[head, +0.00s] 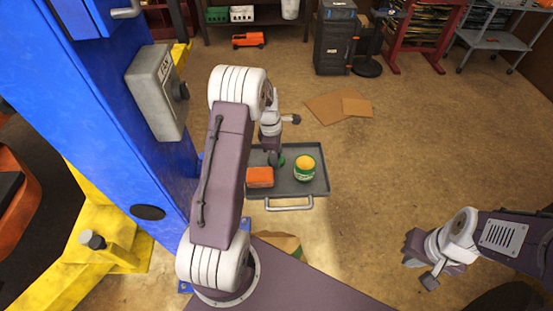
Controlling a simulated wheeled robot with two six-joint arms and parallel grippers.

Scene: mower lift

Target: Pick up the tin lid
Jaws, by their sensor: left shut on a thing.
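A dark grey tray (312,186) with a front handle holds a tin (304,174) with a green and white side and a yellow top. A small green round thing, which looks like the tin lid (280,163), shows at the tips of my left gripper (274,156), to the left of the tin. My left gripper points down over the tray and is shut on this lid, which is partly hidden by the fingers. I cannot tell whether the lid touches the tray. My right gripper (427,277) hangs at the lower right, away from the tray; its fingers are unclear.
An orange sponge-like block (260,178) lies on the tray's left part. A blue lift post (100,110) with a grey box (158,92) stands close on the left. Flat cardboard (335,105) lies on the floor beyond. The floor right of the tray is clear.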

